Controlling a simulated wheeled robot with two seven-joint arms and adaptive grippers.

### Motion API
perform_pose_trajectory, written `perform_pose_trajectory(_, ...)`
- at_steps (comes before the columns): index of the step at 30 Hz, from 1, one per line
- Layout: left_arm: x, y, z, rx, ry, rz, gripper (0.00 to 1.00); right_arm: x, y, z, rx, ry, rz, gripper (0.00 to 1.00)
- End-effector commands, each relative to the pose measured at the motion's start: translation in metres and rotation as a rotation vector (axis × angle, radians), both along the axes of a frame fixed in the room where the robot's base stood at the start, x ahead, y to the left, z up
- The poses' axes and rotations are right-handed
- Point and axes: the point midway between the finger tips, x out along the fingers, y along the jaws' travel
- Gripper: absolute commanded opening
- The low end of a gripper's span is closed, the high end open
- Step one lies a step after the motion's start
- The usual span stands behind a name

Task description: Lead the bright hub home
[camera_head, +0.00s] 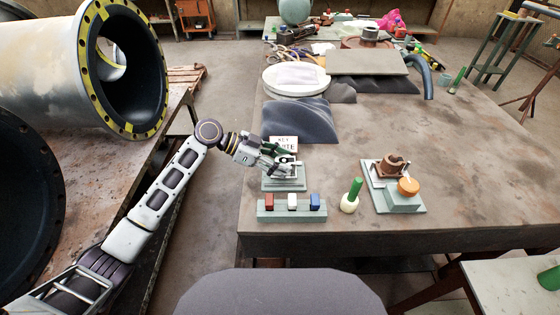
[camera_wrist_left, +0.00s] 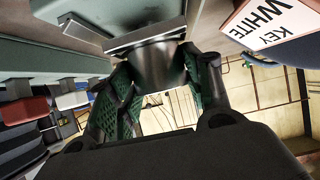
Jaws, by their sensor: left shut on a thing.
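My left gripper (camera_head: 283,163) is over a grey stand (camera_head: 284,184) near the table's front left. In the left wrist view, its green-padded fingers (camera_wrist_left: 152,98) are shut on a bright silvery metal hub (camera_wrist_left: 150,66), round with a flat wider plate at one end. Whether the hub touches the stand is hidden by the gripper. A white sign (camera_head: 284,143) stands just behind the gripper; in the left wrist view the sign (camera_wrist_left: 272,25) reads "WHITE KEY". My right gripper is not in view.
A grey rack (camera_head: 291,216) with red, white and blue blocks lies in front of the stand. A green-handled tool with a cream base (camera_head: 349,204) stands to the right. Farther right is a fixture (camera_head: 404,203) with a brown ring and an orange knob. A dark cloth (camera_head: 300,121) lies behind.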

Motion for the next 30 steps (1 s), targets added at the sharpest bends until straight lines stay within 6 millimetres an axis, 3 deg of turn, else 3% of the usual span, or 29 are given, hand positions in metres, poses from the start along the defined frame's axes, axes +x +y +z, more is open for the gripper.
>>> perform_pose_trajectory(30, 0.0, 0.0, -0.014, -0.002, -0.001, 0.0, 0.09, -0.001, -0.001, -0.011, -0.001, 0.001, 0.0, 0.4)
